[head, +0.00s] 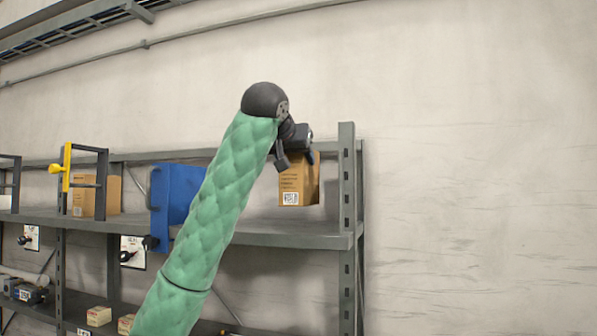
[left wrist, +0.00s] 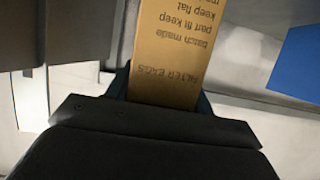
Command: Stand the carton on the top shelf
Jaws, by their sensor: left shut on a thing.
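The carton (head: 298,181) is a brown box with dark print and a white label, held upright above the right end of the top shelf (head: 290,232). My left gripper (head: 297,159) is shut on its upper part from above. A small gap seems to show between the carton's bottom and the shelf board, but I cannot tell for sure whether they touch. In the left wrist view the carton (left wrist: 170,50) fills the space between the fingers, with its print upside down. My right gripper is not in view.
A grey rack post (head: 347,190) rises close right of the carton.

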